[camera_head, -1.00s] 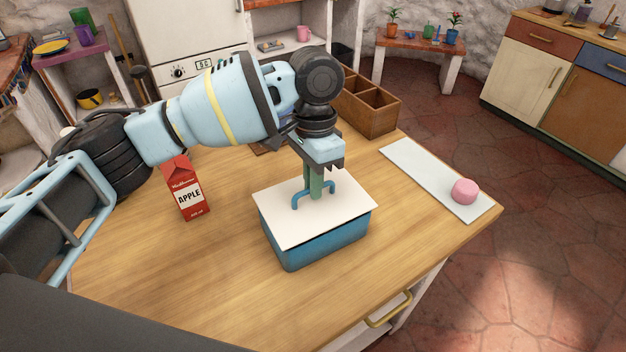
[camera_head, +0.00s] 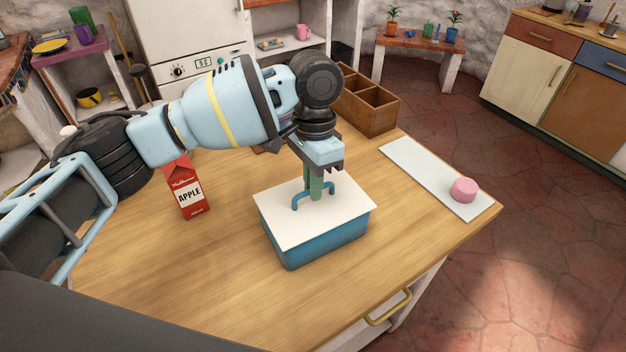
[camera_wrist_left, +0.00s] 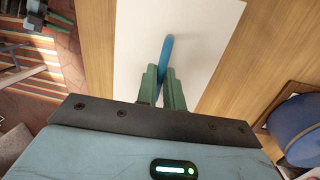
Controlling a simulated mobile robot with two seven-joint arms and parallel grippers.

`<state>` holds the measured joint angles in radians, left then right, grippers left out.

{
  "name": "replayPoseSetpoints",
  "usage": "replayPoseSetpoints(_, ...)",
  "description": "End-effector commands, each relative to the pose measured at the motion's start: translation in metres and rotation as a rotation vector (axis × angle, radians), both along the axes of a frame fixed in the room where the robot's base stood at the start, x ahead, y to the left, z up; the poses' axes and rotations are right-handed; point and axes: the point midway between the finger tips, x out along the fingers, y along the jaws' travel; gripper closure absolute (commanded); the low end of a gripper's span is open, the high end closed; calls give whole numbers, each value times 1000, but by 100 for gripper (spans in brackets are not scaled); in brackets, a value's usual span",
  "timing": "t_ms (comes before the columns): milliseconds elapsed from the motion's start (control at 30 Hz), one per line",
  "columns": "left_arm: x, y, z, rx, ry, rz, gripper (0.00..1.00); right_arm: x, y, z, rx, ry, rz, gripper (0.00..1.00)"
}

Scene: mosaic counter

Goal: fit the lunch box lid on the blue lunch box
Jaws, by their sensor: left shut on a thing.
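The lunch box lid (camera_head: 338,205) is a flat white panel with a blue handle (camera_head: 299,200). It lies over the top of the blue lunch box (camera_head: 318,244) on the wooden counter. The lid looks slightly turned against the box, its left corner a little past the rim; I cannot tell whether it is fully seated. My left gripper (camera_head: 315,196) points down from above, shut on the handle. In the left wrist view, the green fingers (camera_wrist_left: 168,90) pinch the blue handle (camera_wrist_left: 168,48) above the white lid (camera_wrist_left: 205,30). My right gripper is not in view.
A red apple juice carton (camera_head: 187,190) stands left of the box, below my left arm. A wooden compartment box (camera_head: 372,112) is at the back. A white board (camera_head: 420,168) with a pink round thing (camera_head: 463,190) lies at the right. The counter front is clear.

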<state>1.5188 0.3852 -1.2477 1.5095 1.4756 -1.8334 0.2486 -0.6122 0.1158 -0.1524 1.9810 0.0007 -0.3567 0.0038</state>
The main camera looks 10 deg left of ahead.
Motion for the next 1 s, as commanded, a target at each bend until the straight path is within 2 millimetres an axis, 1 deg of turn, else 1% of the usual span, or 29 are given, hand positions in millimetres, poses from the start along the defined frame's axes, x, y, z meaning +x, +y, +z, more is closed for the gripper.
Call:
replayPoseSetpoints(300,0,0,-4,-1,1,0,100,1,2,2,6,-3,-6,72)
replayPoseSetpoints(333,0,0,-4,-1,1,0,90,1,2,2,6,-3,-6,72)
replayPoseSetpoints(500,0,0,-4,-1,1,0,68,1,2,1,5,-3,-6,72)
replayPoseSetpoints(533,0,0,-4,-1,1,0,66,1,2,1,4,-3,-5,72)
replayPoseSetpoints(900,0,0,-4,0,0,0,66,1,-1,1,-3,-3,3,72)
replayPoseSetpoints(933,0,0,-3,-1,-1,0,66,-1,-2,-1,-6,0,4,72)
replayPoseSetpoints(1000,3,0,9,-2,-3,0,66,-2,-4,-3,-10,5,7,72)
